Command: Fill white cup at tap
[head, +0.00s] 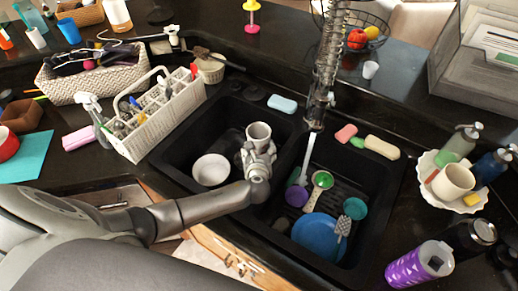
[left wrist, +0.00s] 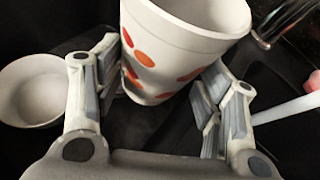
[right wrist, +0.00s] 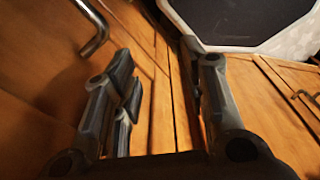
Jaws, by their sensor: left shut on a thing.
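A white cup with orange-red spots (left wrist: 180,50) is held between the fingers of my left gripper (left wrist: 160,95). In the head view the cup (head: 258,132) is nearly upright over the left basin's right side, near the divider, with my left gripper (head: 258,155) around it. Its inside is too small to read. The tap (head: 318,100) hangs over the divider and right basin, right of the cup. A pale streak (head: 307,158) runs down below the tap; I cannot tell whether it is water or a handle. My right gripper (right wrist: 160,90) is open and empty, facing wooden cabinet fronts.
A white bowl (head: 211,170) sits in the left basin. The right basin holds a blue plate (head: 318,238), a purple cup (head: 297,196) and utensils. A white utensil basket (head: 160,115) stands left of the sink.

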